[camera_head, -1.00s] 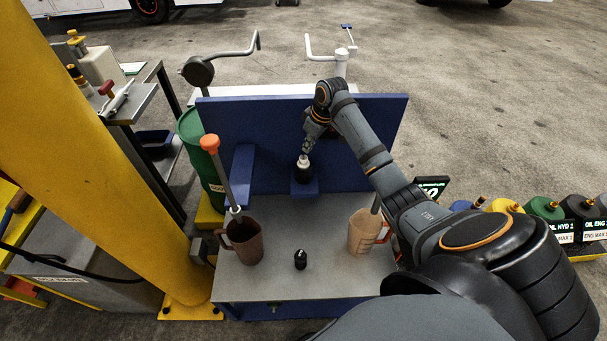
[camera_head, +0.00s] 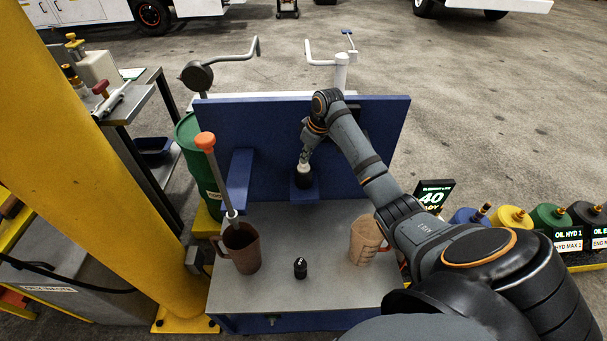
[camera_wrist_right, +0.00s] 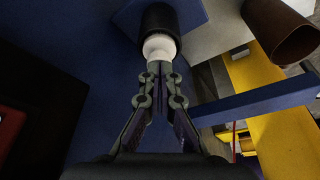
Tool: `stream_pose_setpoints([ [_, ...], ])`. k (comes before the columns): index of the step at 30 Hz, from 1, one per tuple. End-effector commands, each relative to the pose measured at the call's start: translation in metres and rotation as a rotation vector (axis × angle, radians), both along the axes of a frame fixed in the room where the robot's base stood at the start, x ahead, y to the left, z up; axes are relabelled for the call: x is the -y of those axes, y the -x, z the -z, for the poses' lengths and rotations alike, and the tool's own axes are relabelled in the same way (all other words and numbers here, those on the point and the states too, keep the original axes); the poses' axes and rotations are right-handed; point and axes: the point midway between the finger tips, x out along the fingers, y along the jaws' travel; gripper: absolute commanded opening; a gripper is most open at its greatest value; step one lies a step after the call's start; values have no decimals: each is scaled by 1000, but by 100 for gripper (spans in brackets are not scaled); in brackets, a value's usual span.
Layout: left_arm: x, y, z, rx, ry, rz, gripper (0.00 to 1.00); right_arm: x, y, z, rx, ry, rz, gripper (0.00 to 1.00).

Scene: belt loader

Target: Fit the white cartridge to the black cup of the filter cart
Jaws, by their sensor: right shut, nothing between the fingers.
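The black cup (camera_head: 304,181) stands upright on a small blue shelf at the middle of the blue back panel. The white cartridge (camera_head: 303,168) sits at the cup's mouth with its white end showing; how deep it goes is hidden. In the right wrist view the rounded white cartridge (camera_wrist_right: 160,46) shows against the black cup (camera_wrist_right: 160,18). My right gripper (camera_head: 304,158) is shut and empty, its fingertips close together at the white end. The fingertips (camera_wrist_right: 160,68) look very near the cartridge; I cannot tell if they touch. My left gripper is not in view.
The grey cart top (camera_head: 285,295) carries a brown jug (camera_head: 243,250), a small black fitting (camera_head: 300,268) and a tan jug (camera_head: 366,241). An orange-capped wand (camera_head: 206,141) stands in the brown jug. A yellow post (camera_head: 110,150) rises at left. Oil containers (camera_head: 550,217) stand at right.

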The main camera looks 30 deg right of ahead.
Motion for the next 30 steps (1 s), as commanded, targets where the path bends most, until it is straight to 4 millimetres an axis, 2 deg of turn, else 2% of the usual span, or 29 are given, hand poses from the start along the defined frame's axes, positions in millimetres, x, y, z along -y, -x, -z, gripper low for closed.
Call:
stream_pose_setpoints([
  [7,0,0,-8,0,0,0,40,0,0,-6,-1,-1,0,0],
  [18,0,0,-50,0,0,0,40,0,0,-33,0,-1,1,0],
  [25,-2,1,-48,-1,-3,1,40,1,1,-33,1,1,0,0],
  [30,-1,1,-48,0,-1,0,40,5,8,-63,5,4,1,0],
])
